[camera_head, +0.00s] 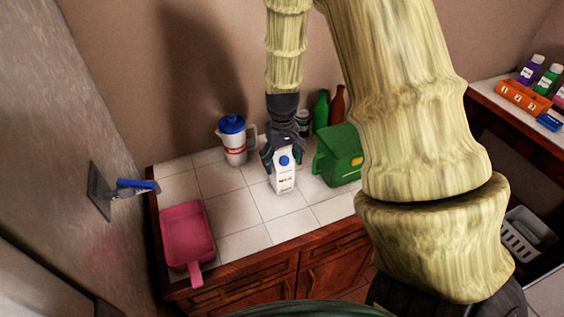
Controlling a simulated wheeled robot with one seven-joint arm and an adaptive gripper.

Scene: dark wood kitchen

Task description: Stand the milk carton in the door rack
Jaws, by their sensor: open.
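The milk carton (284,181) is white with a blue cap and stands upright on the white tiled counter. My gripper (284,158) is open and comes down from above at the carton's top, with its fingers around or just behind the upper part. I cannot tell whether the fingers touch the carton. No door rack can be made out in this view.
A white pitcher with a blue lid (235,143) stands left of the carton, and a green box (338,157) close on its right. Green (321,110) and red (338,106) bottles stand behind. A pink dustpan-like tray (187,236) lies at the counter's left. Bare tiles (285,228) lie in front.

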